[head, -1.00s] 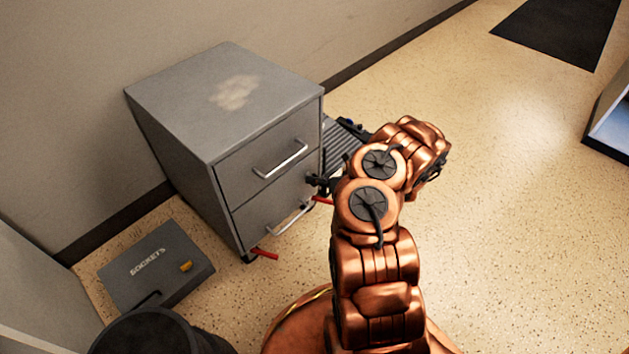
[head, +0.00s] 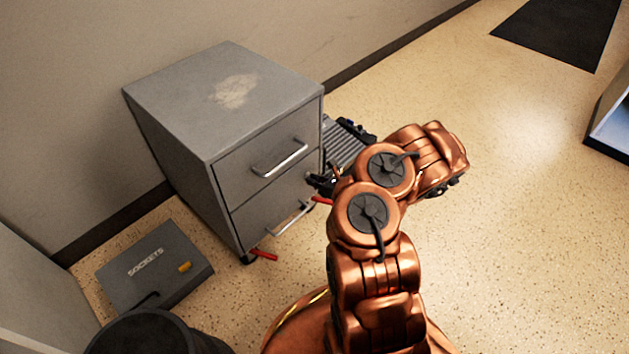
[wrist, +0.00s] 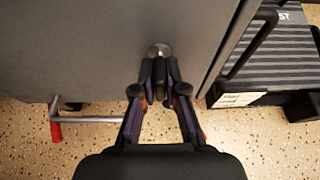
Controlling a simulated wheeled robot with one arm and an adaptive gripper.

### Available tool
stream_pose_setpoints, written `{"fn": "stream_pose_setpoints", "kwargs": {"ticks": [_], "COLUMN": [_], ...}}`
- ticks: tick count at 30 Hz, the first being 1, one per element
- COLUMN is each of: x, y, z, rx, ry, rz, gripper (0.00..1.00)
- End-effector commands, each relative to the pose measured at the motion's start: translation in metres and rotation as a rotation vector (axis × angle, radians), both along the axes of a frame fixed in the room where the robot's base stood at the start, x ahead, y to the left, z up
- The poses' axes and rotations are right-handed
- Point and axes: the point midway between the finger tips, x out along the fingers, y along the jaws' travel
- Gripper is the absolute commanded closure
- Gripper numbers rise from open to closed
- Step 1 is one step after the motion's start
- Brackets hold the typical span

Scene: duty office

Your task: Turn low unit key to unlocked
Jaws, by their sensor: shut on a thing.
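The low grey drawer unit (head: 218,142) stands against the wall in the head view, with two drawers and bar handles. In the wrist view its grey front (wrist: 90,45) fills the upper left. The key (wrist: 160,50) shows as a round metal piece at the unit's face, just beyond my fingertips; most of it is hidden between the fingers. My gripper (wrist: 160,70) is shut on the key, close to the face. In the head view my gripper (head: 322,182) is at the unit's right front edge, mostly hidden by my arm. I cannot tell the key's angle.
A dark ribbed case (wrist: 285,50) stands close to the unit's right side. A red-ended metal bar (wrist: 56,122) is low at the left. A grey case marked SOCKETS (head: 155,268) lies on the floor left of the unit. Floor to the right is clear.

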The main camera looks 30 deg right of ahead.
Motion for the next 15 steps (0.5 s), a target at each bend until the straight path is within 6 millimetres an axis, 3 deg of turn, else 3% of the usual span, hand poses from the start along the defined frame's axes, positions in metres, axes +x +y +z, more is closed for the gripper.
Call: {"fn": "stream_pose_setpoints", "kwargs": {"ticks": [15], "x": [0.0003], "y": [0.0004], "z": [0.0007], "rx": [-0.028], "ry": [-0.009], "rz": [0.001], "gripper": [1.0]}}
